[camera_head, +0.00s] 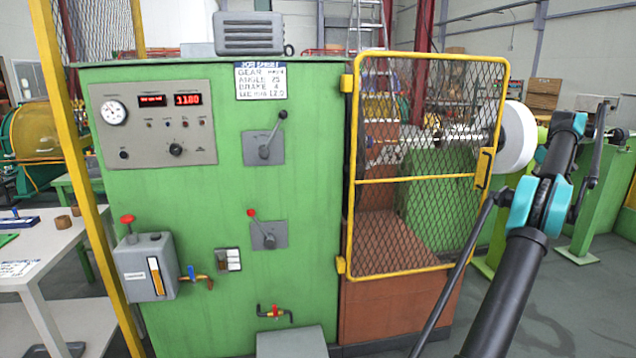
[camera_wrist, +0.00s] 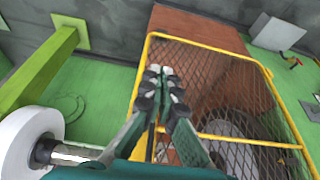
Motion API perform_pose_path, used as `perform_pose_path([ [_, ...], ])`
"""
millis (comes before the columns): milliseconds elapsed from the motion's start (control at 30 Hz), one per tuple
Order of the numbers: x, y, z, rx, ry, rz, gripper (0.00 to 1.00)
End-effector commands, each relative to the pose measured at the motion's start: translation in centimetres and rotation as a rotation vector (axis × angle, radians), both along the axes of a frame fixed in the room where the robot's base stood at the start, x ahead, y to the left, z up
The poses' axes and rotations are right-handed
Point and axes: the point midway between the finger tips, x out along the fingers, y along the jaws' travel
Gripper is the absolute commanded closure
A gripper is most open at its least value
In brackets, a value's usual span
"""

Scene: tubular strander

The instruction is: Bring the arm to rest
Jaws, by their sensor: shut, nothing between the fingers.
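My gripper (camera_wrist: 166,75) shows in the wrist view with its dark, grey-tipped fingers closed together and nothing between them. In that view it overlaps the yellow-framed mesh guard door (camera_wrist: 228,137); I cannot tell how far apart they are. In the head view my arm (camera_head: 519,262), black with teal joints, rises on the right side, in front of the machine's right end. I cannot make out my fingers clearly there. The mesh guard door (camera_head: 430,180) looks closed over the machine's opening, left of my arm.
A green machine cabinet (camera_head: 190,240) with a gauge panel (camera_head: 155,122), two levers and a grey box (camera_head: 146,268) stands to the left. A white roll (camera_head: 517,137) sits close to my arm; it also shows at the wrist view's lower left (camera_wrist: 22,140). A white table (camera_head: 45,245) stands at far left.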

Motion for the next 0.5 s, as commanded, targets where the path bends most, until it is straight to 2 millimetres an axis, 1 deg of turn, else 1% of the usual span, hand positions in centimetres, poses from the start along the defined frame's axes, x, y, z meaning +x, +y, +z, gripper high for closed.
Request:
perform_pose_path([
  [167, 0.7, 1.8, 0.2, 0.0, 0.004, -0.006, 1.0],
  [267, 1.1, 3.2, 0.3, 0.001, 0.008, -0.01, 1.0],
  [367, 1.6, 4.8, 0.4, 0.0, 0.012, -0.015, 1.0],
  [500, 2.2, 8.0, 0.4, 0.0, 0.017, -0.024, 1.0],
])
